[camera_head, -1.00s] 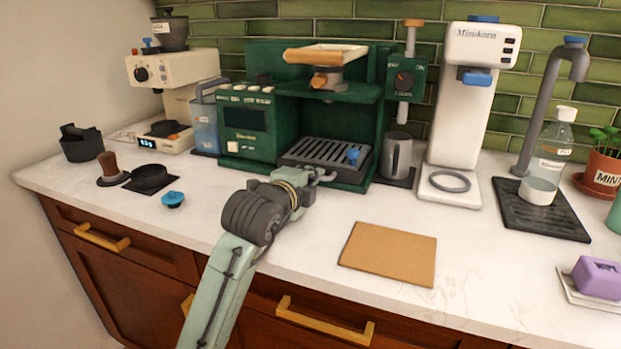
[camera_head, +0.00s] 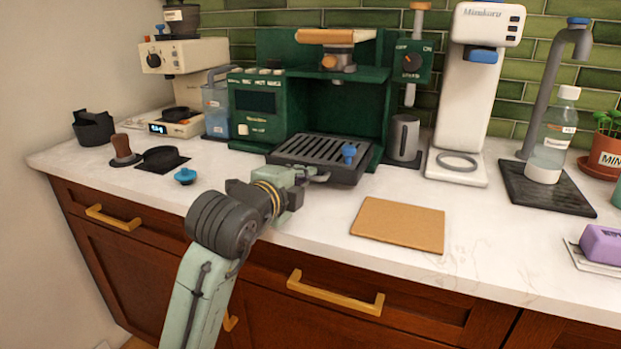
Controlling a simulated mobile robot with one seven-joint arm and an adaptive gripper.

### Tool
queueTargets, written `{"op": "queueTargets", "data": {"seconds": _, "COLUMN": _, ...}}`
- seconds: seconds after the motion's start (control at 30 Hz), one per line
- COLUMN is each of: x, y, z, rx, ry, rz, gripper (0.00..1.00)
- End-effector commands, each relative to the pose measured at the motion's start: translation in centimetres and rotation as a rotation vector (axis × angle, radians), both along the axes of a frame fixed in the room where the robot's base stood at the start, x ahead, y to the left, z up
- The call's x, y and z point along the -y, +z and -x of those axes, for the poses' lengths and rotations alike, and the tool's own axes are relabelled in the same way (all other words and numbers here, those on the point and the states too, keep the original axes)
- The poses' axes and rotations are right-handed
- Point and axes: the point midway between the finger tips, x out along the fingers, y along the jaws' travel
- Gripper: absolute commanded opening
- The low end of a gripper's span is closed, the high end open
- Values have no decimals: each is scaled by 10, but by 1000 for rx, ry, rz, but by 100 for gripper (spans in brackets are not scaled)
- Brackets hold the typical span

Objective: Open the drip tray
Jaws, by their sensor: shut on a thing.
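The drip tray (camera_head: 308,150) is a dark slatted tray at the base of the green coffee machine (camera_head: 262,118). It sticks out past the machine's front, partly pulled out toward me. A small blue knob (camera_head: 349,151) stands on its right side. My gripper (camera_head: 318,176) is at the front of the tray and shut on its handle; the handle is mostly hidden by the fingers. My arm reaches in from the lower left.
A tan board (camera_head: 398,224) lies on the white counter to the right of my gripper. A blue-topped small part (camera_head: 185,176) lies to the left. A steel pitcher (camera_head: 404,138) stands right of the tray. The counter in front is otherwise clear.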

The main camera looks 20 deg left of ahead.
Motion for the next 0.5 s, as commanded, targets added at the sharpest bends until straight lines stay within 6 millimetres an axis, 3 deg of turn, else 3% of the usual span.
{"op": "queueTargets", "data": {"seconds": 0.13, "x": -1, "y": -2, "z": 13, "rx": -4, "ry": 3, "rz": -2, "gripper": 0}}
{"op": "queueTargets", "data": {"seconds": 0.4, "x": -1, "y": -1, "z": 13, "rx": -4, "ry": 3, "rz": -2, "gripper": 0}}
{"op": "queueTargets", "data": {"seconds": 0.43, "x": -1, "y": -1, "z": 13, "rx": -4, "ry": 3, "rz": -2, "gripper": 10}}
{"op": "queueTargets", "data": {"seconds": 0.5, "x": -1, "y": -1, "z": 13, "rx": -4, "ry": 3, "rz": -2, "gripper": 14}}
